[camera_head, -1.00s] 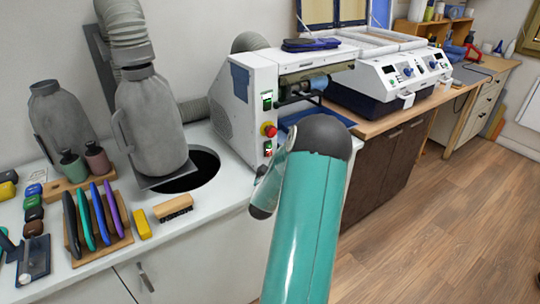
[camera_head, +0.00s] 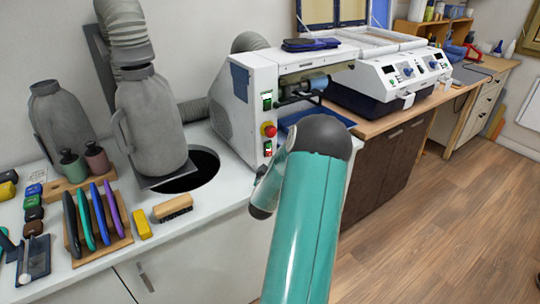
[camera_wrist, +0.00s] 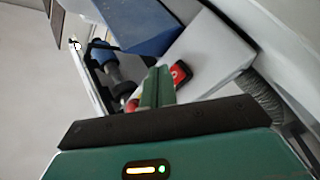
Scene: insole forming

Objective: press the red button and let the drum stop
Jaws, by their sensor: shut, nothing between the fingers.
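The red button (camera_head: 269,129) is a round red knob on a yellow base, on the front of the white machine (camera_head: 240,110). Below it is a small red-and-green switch (camera_head: 267,148). The drum (camera_head: 308,84) is a grey-blue roller in the machine's opening; it also shows in the wrist view (camera_wrist: 108,66). My gripper (camera_wrist: 160,74) is shut and empty, its green fingers pointing at the machine's face. A red switch (camera_wrist: 181,73) lies just right of the fingertips. A red part (camera_wrist: 131,105) shows left of the fingers, mostly hidden. I cannot tell whether the fingers touch anything.
A grey canister (camera_head: 152,120) with a hose stands left of the machine, beside a round hole in the counter. A brush (camera_head: 172,207) and a rack of coloured insoles (camera_head: 93,225) lie at front left. Another white machine (camera_head: 400,75) stands right. Open floor is at right.

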